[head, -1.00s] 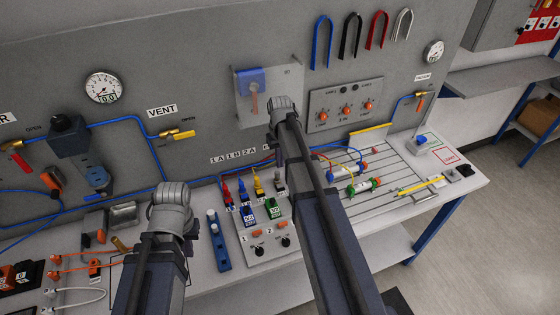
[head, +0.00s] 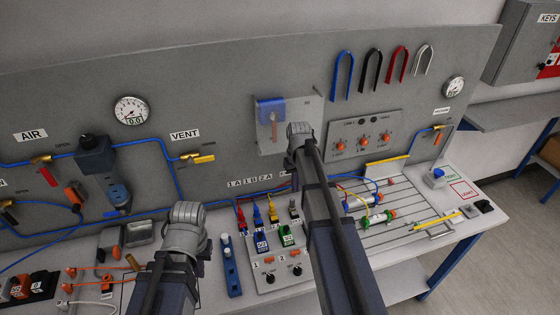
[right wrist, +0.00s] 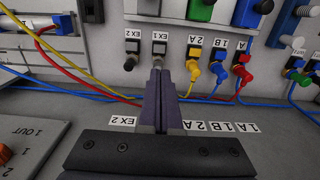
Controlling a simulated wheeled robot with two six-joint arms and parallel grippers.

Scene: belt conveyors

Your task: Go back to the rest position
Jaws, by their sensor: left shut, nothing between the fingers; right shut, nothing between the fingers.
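My left gripper (head: 187,217) shows in the head view at the lower left, in front of the bench; its fingers are mostly hidden behind the wrist.
A valve block (head: 272,262) with coloured fittings stands on the bench between my arms. A slotted plate (head: 395,205) with cylinders lies to the right. The upright panel (head: 230,100) closes off the back. Thin tubes (right wrist: 75,83) cross beside my right fingers.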

